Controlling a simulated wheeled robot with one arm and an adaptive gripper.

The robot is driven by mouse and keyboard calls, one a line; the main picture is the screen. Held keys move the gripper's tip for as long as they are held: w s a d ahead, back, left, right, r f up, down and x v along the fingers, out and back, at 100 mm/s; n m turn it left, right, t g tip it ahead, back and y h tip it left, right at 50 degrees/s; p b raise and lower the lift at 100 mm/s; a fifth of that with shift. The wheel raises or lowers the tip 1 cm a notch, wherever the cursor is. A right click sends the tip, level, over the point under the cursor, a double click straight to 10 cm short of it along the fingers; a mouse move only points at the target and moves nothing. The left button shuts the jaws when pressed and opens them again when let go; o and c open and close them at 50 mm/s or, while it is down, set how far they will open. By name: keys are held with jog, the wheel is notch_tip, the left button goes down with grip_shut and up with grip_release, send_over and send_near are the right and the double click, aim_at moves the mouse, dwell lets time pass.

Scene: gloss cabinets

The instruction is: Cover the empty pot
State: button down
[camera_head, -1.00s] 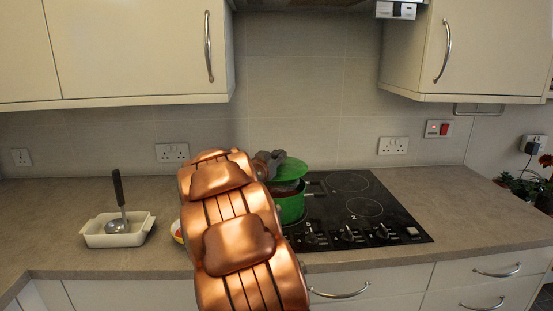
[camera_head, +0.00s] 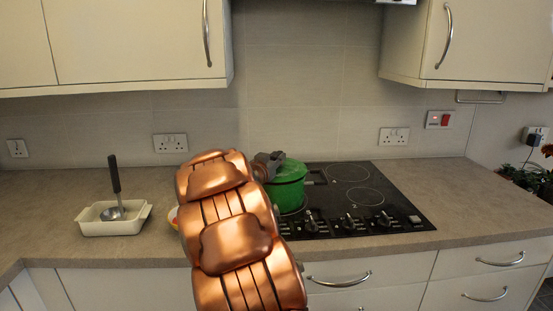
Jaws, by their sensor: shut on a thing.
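A green pot (camera_head: 289,196) stands on the left side of the black hob. Its green lid (camera_head: 293,171) lies over the top of the pot, and no gap shows between them from here. My gripper (camera_head: 271,160) is at the left part of the lid and is shut on it. The fingertips and the exact grip are hard to make out. My copper-coloured arm hides the left side of the pot and lid.
The black hob (camera_head: 352,183) has clear rings right of the pot. A white dish (camera_head: 97,225) with a ladle (camera_head: 115,188) stands at the left on the worktop. A small bowl (camera_head: 173,216) is mostly behind my arm. Wall cupboards hang above.

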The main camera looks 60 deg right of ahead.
jog(key=shift+f, duration=0.3)
dwell(0.6)
jog(key=c, duration=1)
grip_release()
jog(key=shift+f, duration=0.1)
jog(key=shift+a, duration=0.1)
jog(key=a, duration=0.4)
jog(key=s+a, duration=0.1)
jog(key=a, duration=0.6)
jog(key=shift+s+a, duration=0.4)
